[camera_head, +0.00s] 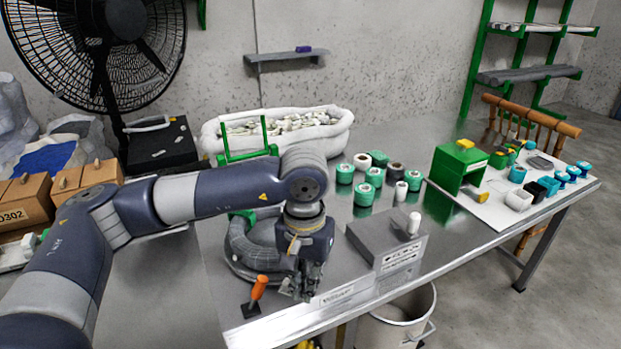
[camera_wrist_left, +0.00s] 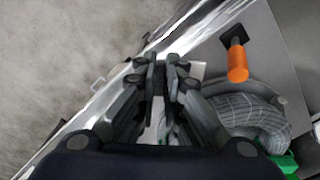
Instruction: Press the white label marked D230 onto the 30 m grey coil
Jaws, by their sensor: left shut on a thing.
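The grey coil (camera_head: 240,262) lies on the steel table near its front left corner; it shows in the wrist view (camera_wrist_left: 255,105) right of the fingers. My left gripper (camera_head: 300,291) points down at the coil's right side, near the table's front edge. In the wrist view its fingers (camera_wrist_left: 166,68) are closed together on something thin, apparently the white label. A white patch (camera_wrist_left: 198,70) shows beside the fingertips. No D230 marking can be read. My right gripper is not in view.
An orange-handled tool (camera_head: 258,290) stands close left of my gripper. A grey box (camera_head: 375,243) is to the right. Green and dark rolls (camera_head: 363,194) stand behind it. A white bin (camera_head: 405,318) is below the front edge. A white basket (camera_head: 335,127) is at the back.

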